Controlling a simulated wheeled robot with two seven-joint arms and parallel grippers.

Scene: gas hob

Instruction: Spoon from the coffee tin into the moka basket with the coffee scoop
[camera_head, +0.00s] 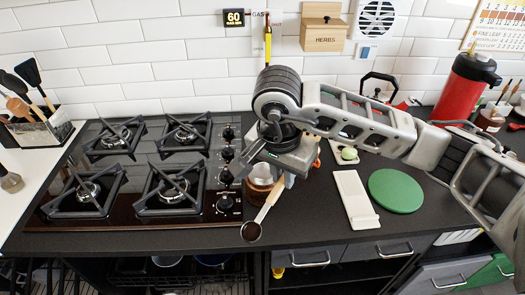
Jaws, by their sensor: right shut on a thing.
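My right gripper (281,176) is above the counter just right of the hob, pointing down. It is shut on the coffee scoop (251,231), whose pale wooden handle slopes down and left from the jaws. The scoop's round bowl looks dark inside and hangs near the counter's front edge; I cannot tell whether it holds coffee. A brownish container (257,191) stands behind the handle, partly hidden by the gripper; I cannot tell whether it is the coffee tin. I cannot make out the moka basket, and my arm hides part of the counter. My left gripper is out of view.
The gas hob (142,180) with black grates fills the left of the counter. A white board (354,203) and a green round mat (396,190) lie to the right. A red flask (464,87) stands at the back right. A utensil holder (39,130) is far left.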

